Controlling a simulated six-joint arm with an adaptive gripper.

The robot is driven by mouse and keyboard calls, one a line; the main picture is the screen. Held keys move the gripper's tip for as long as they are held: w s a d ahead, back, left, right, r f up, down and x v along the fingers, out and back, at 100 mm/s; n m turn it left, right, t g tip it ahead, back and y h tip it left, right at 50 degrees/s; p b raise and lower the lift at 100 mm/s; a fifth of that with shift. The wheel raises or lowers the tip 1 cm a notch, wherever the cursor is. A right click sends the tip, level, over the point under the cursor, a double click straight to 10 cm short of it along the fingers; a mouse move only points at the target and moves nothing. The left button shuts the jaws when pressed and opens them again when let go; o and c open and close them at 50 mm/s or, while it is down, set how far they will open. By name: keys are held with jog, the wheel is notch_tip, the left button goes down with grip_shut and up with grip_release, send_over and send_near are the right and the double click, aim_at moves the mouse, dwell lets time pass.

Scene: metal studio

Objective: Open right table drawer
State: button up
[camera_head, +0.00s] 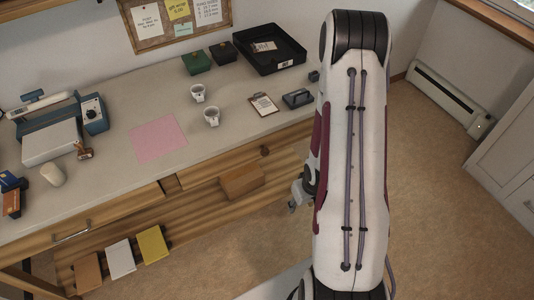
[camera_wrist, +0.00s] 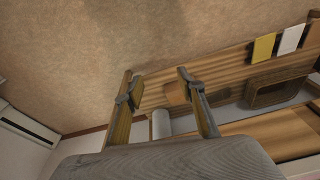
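The right table drawer (camera_head: 225,167) is in the front of the wooden table, in the head view. A small dark round spot, perhaps its knob (camera_head: 264,151), shows on its front. My arm hides the drawer's right end. The drawer looks shut. My gripper (camera_head: 297,195) is in front of the table's right part, below the tabletop, mostly hidden behind my arm. In the wrist view my gripper (camera_wrist: 155,86) has its two fingers apart, with nothing held between them. I cannot make out the drawer's handle in the wrist view.
The left drawer has a metal handle (camera_head: 72,231). Cups, a clipboard (camera_head: 263,104), a black tray (camera_head: 268,50) and a pink sheet (camera_head: 158,138) lie on the tabletop (camera_head: 115,100). A wooden box (camera_head: 242,180) and books (camera_head: 120,258) are below. Floor at right is clear.

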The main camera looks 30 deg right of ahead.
notch_tip(320, 180, down, 5)
jog(key=w+t, duration=0.2)
jog(key=n+t, duration=0.2)
jog(key=t, duration=0.7)
send_near(266, 153)
jog(key=w, duration=0.1)
jog(key=shift+w+f, duration=0.1)
jog(key=shift+f, duration=0.2)
jog(key=shift+x, duration=3.9)
